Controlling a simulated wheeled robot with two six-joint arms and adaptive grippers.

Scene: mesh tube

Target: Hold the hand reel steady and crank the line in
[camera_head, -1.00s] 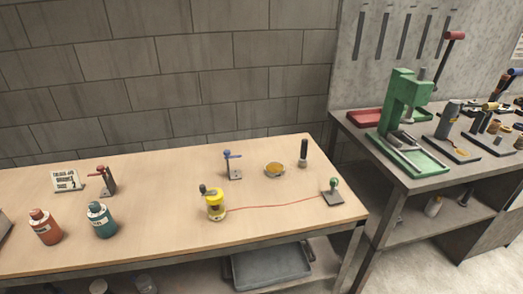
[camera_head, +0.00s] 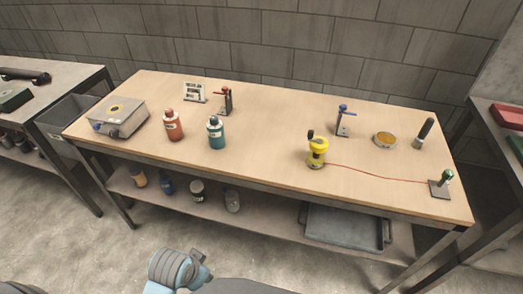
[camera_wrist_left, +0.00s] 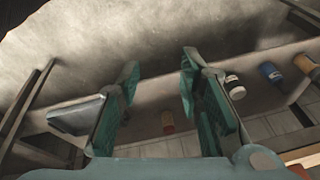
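The yellow hand reel (camera_head: 317,150) stands upright on the wooden table, with a dark crank knob on top. A red line (camera_head: 380,174) runs from it to the right across the tabletop. The line ends at a small dark plate with a green-topped post (camera_head: 441,184) near the table's right end. In the left wrist view my left gripper (camera_wrist_left: 158,85) is open and empty, its two teal fingers apart. Part of my arm shows at the bottom of the head view, well short of the table. My right gripper is not in view.
Red (camera_head: 173,125) and teal (camera_head: 216,133) bottles stand left of the reel. A grey box (camera_head: 118,118), a red-topped stand (camera_head: 225,101), a blue-topped stand (camera_head: 344,121), an amber dish (camera_head: 384,139) and a dark cylinder (camera_head: 424,132) are also on the table. The lower shelf holds a grey tray (camera_head: 345,228).

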